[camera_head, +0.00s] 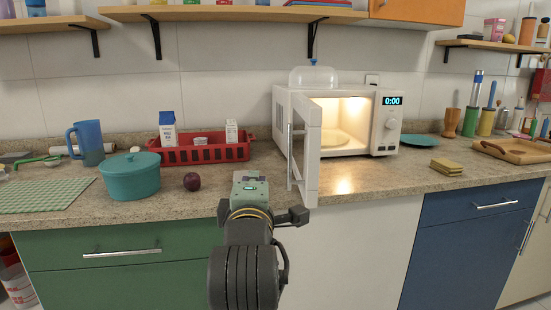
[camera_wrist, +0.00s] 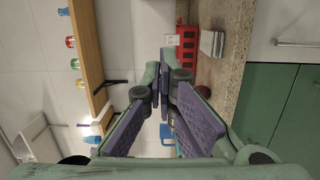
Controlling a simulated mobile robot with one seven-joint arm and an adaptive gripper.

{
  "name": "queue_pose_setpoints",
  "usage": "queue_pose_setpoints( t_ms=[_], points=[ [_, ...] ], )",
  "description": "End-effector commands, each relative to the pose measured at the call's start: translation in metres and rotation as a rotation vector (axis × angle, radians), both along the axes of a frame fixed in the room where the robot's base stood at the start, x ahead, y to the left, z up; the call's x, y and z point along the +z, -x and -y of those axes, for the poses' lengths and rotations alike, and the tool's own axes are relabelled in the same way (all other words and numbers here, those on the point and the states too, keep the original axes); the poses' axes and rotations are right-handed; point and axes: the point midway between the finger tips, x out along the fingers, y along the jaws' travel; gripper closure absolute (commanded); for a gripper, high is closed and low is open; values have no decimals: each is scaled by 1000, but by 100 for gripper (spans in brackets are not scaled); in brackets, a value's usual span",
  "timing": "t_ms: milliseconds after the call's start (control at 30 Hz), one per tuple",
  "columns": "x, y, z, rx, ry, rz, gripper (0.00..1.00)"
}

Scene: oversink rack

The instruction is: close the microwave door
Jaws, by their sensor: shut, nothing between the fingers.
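The white microwave (camera_head: 391,128) stands on the counter with its lit inside showing a glass turntable. Its door (camera_head: 312,150) stands open and swung out toward the front, hinged at the left side, with a metal handle on it. My gripper (camera_head: 250,178) is over the front edge of the counter, left of the open door and apart from it. In the wrist view my gripper (camera_wrist: 165,78) has its fingertips together with nothing between them. I cannot make out the microwave in the wrist view.
A teal pot (camera_head: 131,178), a dark plum (camera_head: 192,181) and a red crate (camera_head: 203,154) with cartons stand left of the door. A clear dome (camera_head: 313,77) sits on the microwave. A sponge stack (camera_head: 447,166) lies right. Shelves hang above.

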Motion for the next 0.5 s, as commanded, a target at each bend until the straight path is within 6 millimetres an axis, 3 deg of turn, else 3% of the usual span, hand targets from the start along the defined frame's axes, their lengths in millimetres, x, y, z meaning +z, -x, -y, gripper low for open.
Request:
queue_pose_setpoints(
  t_ms=[500],
  points=[
    [3, -21, 3, -12, 20, -25, 100]
  ],
)
